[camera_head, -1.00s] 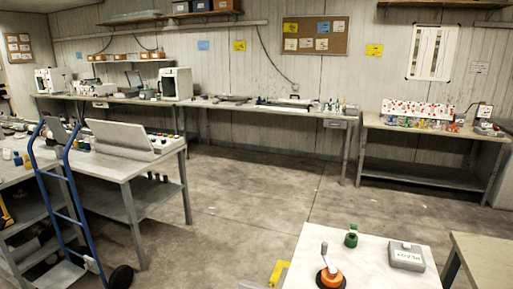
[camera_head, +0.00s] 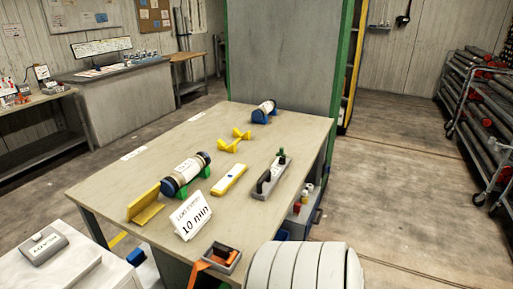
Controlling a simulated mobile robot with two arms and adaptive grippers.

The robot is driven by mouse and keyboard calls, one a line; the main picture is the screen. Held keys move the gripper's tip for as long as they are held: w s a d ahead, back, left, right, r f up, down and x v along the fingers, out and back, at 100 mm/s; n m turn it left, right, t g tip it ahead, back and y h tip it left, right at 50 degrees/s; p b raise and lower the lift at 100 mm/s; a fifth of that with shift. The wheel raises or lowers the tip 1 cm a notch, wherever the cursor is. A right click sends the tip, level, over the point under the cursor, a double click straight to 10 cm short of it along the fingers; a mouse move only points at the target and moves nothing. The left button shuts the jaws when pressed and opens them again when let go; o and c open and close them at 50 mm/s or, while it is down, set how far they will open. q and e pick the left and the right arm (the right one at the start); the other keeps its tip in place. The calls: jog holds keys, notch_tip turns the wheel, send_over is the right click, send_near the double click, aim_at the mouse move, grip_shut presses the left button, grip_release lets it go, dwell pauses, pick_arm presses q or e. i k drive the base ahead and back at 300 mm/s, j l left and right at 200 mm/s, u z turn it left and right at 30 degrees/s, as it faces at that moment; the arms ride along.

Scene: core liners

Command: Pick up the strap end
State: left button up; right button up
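An orange strap (camera_head: 197,270) shows at the front edge of the beige table in the head view. Its upper part lies at a small dark grey open holder (camera_head: 222,258) on the table's near corner. The strap runs down and left over the edge and leaves the bottom of the picture. I cannot tell which part is its free end. Neither of my grippers is in view.
The table (camera_head: 285,165) carries a labelled dark cylinder (camera_head: 187,172), a white sign (camera_head: 191,215), yellow pieces (camera_head: 147,206) and a grey tool (camera_head: 270,177). A large white ribbed object (camera_head: 305,270) stands close at the bottom. Pipe racks (camera_head: 483,110) stand right; open floor lies between.

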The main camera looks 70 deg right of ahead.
aim_at(221, 251)
jog(key=k+l+z, duration=0.1)
jog(key=z, duration=1.65)
jog(key=l+u, duration=0.2)
jog(key=u, duration=0.15)
jog(key=i+l+u, duration=0.1)
jog(key=u, duration=0.25)
jog(key=l+u, duration=0.35)
